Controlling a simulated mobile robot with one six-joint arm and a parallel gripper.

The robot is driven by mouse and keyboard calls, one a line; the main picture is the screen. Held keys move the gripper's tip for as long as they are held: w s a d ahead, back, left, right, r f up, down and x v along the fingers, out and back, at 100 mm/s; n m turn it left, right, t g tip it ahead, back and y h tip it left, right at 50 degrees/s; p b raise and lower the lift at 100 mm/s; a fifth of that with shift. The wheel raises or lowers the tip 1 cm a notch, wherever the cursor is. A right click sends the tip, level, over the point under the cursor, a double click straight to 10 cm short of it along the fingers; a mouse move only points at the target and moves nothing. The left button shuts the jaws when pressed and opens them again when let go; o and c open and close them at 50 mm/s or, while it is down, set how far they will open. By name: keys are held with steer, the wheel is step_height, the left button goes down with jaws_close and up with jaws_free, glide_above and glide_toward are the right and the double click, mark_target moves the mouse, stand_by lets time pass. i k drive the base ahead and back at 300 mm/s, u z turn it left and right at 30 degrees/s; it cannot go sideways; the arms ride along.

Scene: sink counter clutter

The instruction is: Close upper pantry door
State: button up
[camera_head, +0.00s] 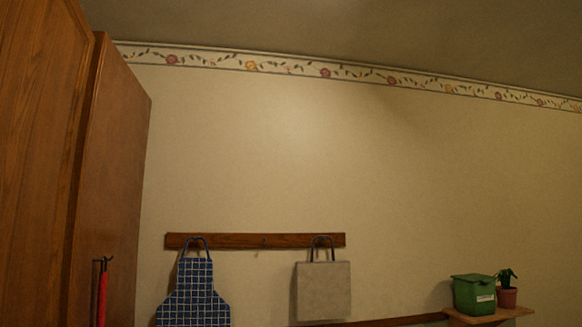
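A tall brown wooden cabinet fills the left edge of the head view. A large wood-grained panel (36,130), which looks like the upper pantry door, stands nearest me and is cut off by the left and top edges. Behind it to the right is the cabinet's plain wooden side (110,170). I cannot tell how far the door is open, and no handle shows. My gripper is not in view.
A red item (102,298) hangs from a dark hook on the cabinet's side. A wooden peg rail (262,241) holds a blue checked apron (194,295) and a pale bag (323,290). A green box (473,295) and a potted plant (507,297) stand on a small shelf (520,312).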

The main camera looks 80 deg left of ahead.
mark_target(46, 46)
steer(key=u, duration=1.2)
steer(key=k, duration=0.1)
steer(key=u, duration=2.8)
steer(key=i, duration=1)
steer(key=u, duration=1.2)
steer(key=k, duration=0.15)
steer(key=u, duration=0.7)
